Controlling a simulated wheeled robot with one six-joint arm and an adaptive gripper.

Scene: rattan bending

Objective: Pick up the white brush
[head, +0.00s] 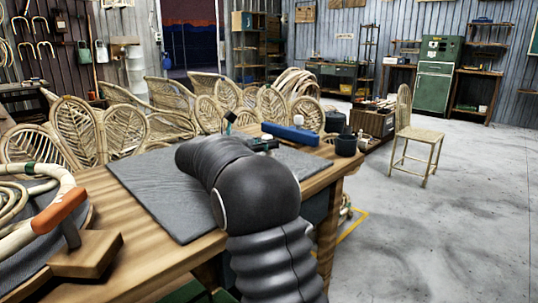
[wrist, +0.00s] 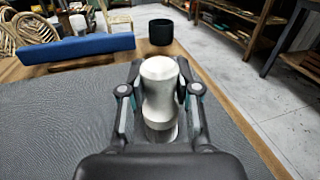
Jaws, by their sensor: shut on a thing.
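The white brush (wrist: 158,95) stands between the fingers of my gripper (wrist: 159,78) in the wrist view. It shows as a pale, rounded, waisted body, roughly upright. My gripper is shut on it, with one finger on each side. The frames do not show clearly whether its lower end touches the dark mat (wrist: 45,115). In the head view my arm hides most of the gripper, and I cannot make out the brush there.
A blue block (head: 290,134) lies beyond the gripper on the wooden table (head: 140,268). A black cup (head: 346,145) stands near the table's right corner. A wooden block with an orange-handled tool (head: 60,214) is at front left. A rattan chair (head: 417,135) stands on open floor.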

